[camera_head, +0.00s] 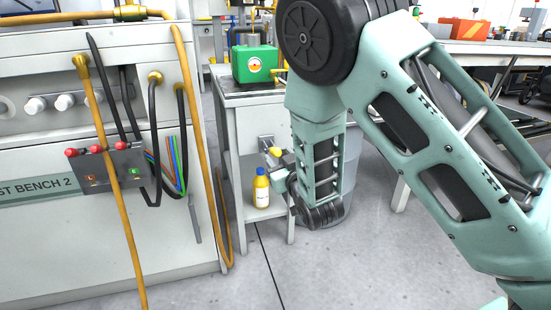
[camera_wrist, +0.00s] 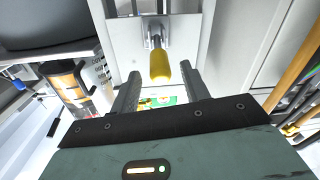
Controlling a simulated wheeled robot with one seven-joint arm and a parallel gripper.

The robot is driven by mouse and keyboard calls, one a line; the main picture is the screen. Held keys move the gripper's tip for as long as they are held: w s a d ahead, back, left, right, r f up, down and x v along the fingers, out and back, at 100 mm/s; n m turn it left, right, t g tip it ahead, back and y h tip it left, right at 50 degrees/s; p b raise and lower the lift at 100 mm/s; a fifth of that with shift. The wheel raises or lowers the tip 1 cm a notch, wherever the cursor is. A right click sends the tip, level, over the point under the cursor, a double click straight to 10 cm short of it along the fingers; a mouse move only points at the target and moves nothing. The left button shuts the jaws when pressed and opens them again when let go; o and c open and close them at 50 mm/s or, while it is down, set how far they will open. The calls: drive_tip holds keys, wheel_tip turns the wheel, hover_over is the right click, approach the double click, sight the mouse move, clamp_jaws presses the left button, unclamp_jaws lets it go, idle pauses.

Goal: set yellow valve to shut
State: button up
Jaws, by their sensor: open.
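The yellow valve handle (camera_head: 275,151) sticks out from a grey mount on the side of a small white cart. In the wrist view the handle (camera_wrist: 160,66) lies between and slightly beyond my two dark fingertips, with gaps on both sides. Its grey metal mount (camera_wrist: 152,33) shows behind it on a pale panel. My gripper (camera_wrist: 160,74) is open and holds nothing. In the head view my gripper (camera_head: 282,166) is small and partly hidden by my wrist, close to the handle.
A yellow bottle (camera_head: 261,187) stands on the cart's lower shelf (camera_head: 251,214). A green box (camera_head: 254,64) sits on top. A grey bin (camera_head: 349,170) is behind my arm. The test bench (camera_head: 60,240) with orange hoses (camera_head: 187,90) stands left. The floor in front is clear.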

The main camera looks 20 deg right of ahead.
drive_tip(key=shift+w+a+b, duration=0.15)
drive_tip(key=shift+w+b, duration=0.25)
drive_tip(key=shift+w, duration=1.5)
clamp_jaws()
drive_tip(key=shift+r+p, duration=0.15)
drive_tip(key=shift+p, duration=0.2)
